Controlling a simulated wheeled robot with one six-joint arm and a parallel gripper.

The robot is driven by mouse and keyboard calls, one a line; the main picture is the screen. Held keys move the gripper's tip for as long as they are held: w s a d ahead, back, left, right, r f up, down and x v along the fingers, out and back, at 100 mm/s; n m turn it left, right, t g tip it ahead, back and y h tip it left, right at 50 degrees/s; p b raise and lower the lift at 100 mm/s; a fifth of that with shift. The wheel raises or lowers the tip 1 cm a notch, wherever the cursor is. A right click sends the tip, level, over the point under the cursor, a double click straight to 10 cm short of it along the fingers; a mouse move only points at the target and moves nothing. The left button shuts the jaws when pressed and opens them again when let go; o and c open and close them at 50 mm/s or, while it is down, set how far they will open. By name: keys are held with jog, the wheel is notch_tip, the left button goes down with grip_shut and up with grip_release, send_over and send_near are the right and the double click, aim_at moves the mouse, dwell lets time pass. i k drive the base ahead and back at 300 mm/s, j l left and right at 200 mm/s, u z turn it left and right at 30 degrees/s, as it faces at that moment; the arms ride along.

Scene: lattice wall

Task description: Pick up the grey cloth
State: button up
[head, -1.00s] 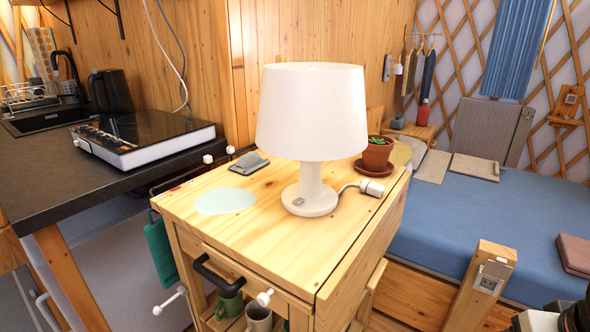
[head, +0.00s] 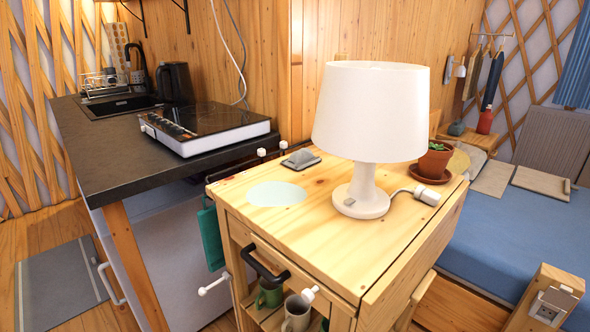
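No thing in the head view is clearly a grey cloth. A small grey item (head: 300,159) lies at the back of the wooden cart's top, behind the pale round disc; I cannot tell whether it is cloth. A green cloth (head: 212,238) hangs at the cart's left side. A grey mat (head: 62,285) with pale stripes lies flat on the floor at the lower left. My gripper is not in view.
The wooden cart (head: 330,262) stands close ahead, bearing a white lamp (head: 370,115) and a potted plant (head: 434,160). A dark counter (head: 95,145) with a hob (head: 205,128) is at left. A blue bed (head: 500,228) is at right. Floor shows at lower left.

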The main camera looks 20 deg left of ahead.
aim_at(299, 160)
jog(key=k+j, duration=0.15)
jog(key=j, duration=0.2)
jog(key=k+j+u, duration=0.1)
jog(key=j, duration=0.25)
jog(key=k+j, duration=0.15)
jog(key=j, duration=0.2)
jog(key=k+j+u, duration=0.1)
jog(key=j, duration=0.25)
